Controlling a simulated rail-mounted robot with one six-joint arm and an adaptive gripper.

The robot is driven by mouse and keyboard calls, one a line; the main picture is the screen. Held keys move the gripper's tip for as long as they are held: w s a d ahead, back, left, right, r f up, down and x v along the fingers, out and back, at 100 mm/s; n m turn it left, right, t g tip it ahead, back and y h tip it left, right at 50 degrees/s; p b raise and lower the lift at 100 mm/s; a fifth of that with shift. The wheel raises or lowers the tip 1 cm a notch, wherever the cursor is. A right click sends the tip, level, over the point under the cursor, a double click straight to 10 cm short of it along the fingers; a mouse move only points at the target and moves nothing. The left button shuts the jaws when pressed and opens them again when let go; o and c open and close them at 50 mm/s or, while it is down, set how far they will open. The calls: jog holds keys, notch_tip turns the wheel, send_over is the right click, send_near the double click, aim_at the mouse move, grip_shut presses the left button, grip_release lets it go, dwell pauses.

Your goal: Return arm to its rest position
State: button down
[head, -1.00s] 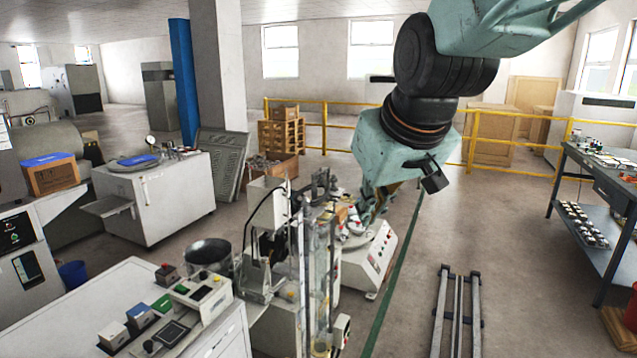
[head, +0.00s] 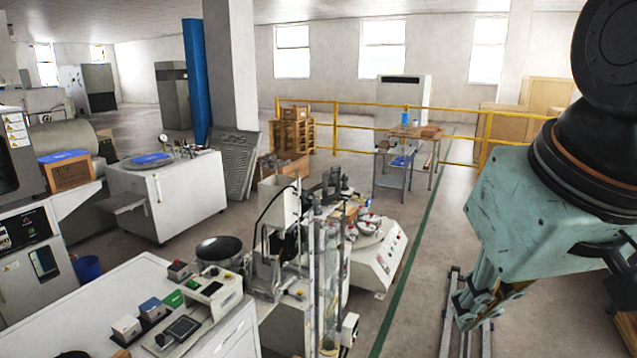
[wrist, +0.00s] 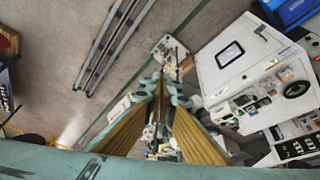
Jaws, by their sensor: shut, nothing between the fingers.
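My arm hangs at the right side of the head view, with my gripper (head: 478,308) at its lower end, pointing down over the floor rails. In the wrist view my gripper (wrist: 162,88) shows two teal fingers with yellow-brown inner faces that come together at the tips. It is shut and holds nothing. It is clear of the bench and the machines. The lower tips partly overlap the rails in the head view.
Floor rails (head: 450,325) run below my gripper. The glass-tube apparatus (head: 328,285) and a white machine (head: 378,262) stand to the left. The white bench (head: 235,335) is at lower left. A yellow railing (head: 350,133) crosses behind. Open floor lies beyond the green line (head: 420,235).

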jog(key=s+d+f+m, duration=0.1)
jog(key=s+f, duration=0.1)
jog(key=s, duration=0.6)
jog(key=shift+s+d+f+g, duration=0.15)
jog(key=shift+s+d+g, duration=0.05)
jog(key=shift+s+g, duration=0.2)
